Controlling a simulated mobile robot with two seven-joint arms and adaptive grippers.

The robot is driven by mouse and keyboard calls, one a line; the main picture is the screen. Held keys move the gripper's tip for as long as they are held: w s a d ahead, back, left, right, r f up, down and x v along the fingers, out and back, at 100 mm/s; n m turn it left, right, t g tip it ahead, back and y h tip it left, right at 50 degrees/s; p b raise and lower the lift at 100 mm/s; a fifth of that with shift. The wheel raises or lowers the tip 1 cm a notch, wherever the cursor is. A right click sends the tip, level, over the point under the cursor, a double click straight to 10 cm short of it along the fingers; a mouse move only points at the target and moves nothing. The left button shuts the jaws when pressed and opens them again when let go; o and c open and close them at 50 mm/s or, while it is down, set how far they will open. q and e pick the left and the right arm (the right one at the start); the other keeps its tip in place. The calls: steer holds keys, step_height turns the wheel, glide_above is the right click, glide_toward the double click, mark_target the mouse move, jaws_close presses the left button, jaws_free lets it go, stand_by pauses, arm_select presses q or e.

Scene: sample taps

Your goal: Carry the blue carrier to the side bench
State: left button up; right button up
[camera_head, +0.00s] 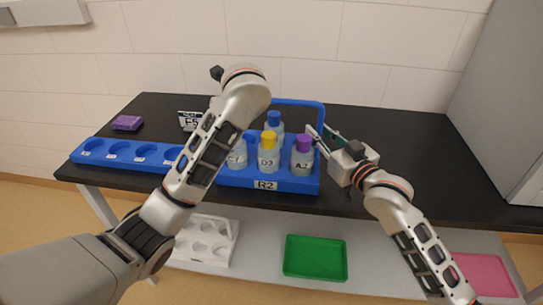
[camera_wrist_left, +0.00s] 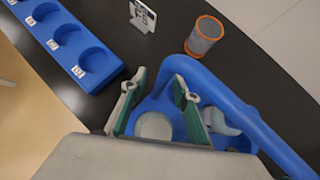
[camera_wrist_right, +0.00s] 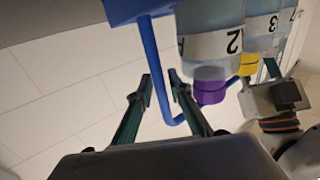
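The blue carrier (camera_head: 300,184), labelled R2, stands on a black bench (camera_head: 380,140) with bottles in it, including yellow-capped D3 (camera_head: 268,155), purple-capped A2 (camera_head: 302,158) and a blue-capped one (camera_head: 274,124). Its raised blue handle (camera_head: 300,102) also shows in the left wrist view (camera_wrist_left: 235,110). My right gripper (camera_head: 318,138) is open at the handle's right post; in the right wrist view the post (camera_wrist_right: 157,70) lies in line with the gap between the fingers. My left gripper (camera_wrist_left: 158,80) is open over the handle's left end; my arm hides it in the head view. I cannot identify the side bench.
A long blue rack (camera_head: 105,150) with round, labelled recesses lies left of the carrier. A sign (camera_head: 190,120), a purple block (camera_head: 127,123) and an orange-rimmed jar (camera_wrist_left: 205,36) are behind. A white rack, green tray (camera_head: 315,258) and pink tray (camera_head: 485,273) are below. A grey cabinet (camera_head: 505,110) stands right.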

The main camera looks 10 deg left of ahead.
arm_select(q)
jaws_close()
arm_select(e)
jaws_close()
